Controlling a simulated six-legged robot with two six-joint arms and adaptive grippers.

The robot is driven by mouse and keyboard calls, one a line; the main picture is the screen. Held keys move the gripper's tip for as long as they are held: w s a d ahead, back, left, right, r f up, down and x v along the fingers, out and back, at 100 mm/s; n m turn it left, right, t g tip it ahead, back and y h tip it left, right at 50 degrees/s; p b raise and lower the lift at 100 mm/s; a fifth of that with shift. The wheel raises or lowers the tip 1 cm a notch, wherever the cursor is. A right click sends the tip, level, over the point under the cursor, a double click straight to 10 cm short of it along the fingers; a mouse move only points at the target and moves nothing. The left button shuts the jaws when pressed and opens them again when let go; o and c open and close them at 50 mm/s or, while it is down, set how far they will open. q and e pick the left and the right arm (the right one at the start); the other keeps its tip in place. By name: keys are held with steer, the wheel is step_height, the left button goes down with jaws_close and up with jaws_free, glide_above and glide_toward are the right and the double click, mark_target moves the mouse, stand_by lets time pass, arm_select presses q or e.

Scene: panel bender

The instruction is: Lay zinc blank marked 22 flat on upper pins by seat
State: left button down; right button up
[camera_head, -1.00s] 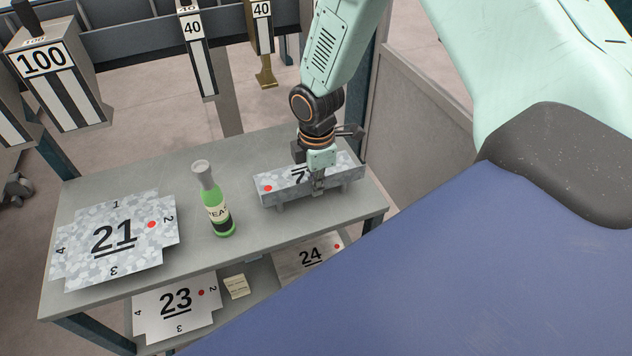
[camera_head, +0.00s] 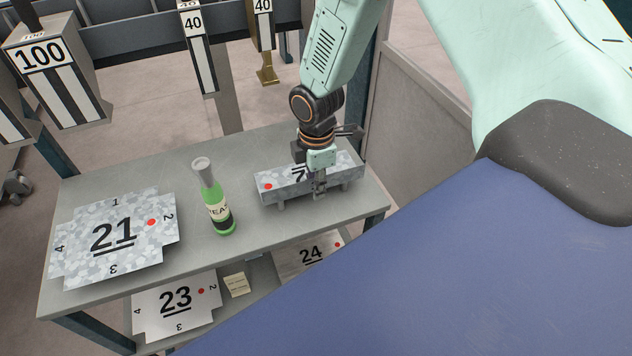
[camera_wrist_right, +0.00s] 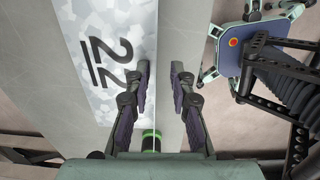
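The zinc piece (camera_head: 275,182) with a red dot lies raised on short supports at the right of the table top. Its number is partly hidden by my arm in the head view; the right wrist view shows the zinc blank marked 22 (camera_wrist_right: 118,20). My right gripper (camera_head: 320,192) points down at its near edge. In the wrist view the right gripper (camera_wrist_right: 159,78) has its fingers apart, with the blank's long edge line between them. A gap shows beside the edge, so no firm hold is visible. My left gripper is not in view. I cannot make out the upper pins or the seat.
The grey table (camera_head: 150,170) also bears blank 21 (camera_head: 130,215) at left and a green bottle (camera_head: 218,215) near the zinc piece. Blanks 23 (camera_head: 150,325) and 24 (camera_head: 290,262) and a small note (camera_head: 236,285) lie on the lower shelf. Marked blocks (camera_head: 60,80) hang behind.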

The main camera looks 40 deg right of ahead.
steer(key=shift+o, duration=0.5)
steer(key=shift+d+f, duration=0.1)
step_height(320, 180, up, 12)
stand_by(0.5)
steer(key=s+a+f+m+y, duration=0.1)
steer(key=s+a+f+m, duration=0.4)
steer(key=s+f, duration=0.4)
steer(key=s+a+f+m, duration=0.3)
steer(key=s+f+m, duration=0.3)
steer(key=s+f, duration=0.4)
steer(key=s+d+f+m+h, duration=0.1)
steer(key=s+f+m, duration=0.1)
steer(key=s+m, duration=0.5)
step_height(320, 180, down, 10)
steer(key=n+b, duration=0.2)
steer(key=b, duration=0.8)
steer(key=shift+s+r, duration=0.25)
steer(key=shift+s, duration=0.15)
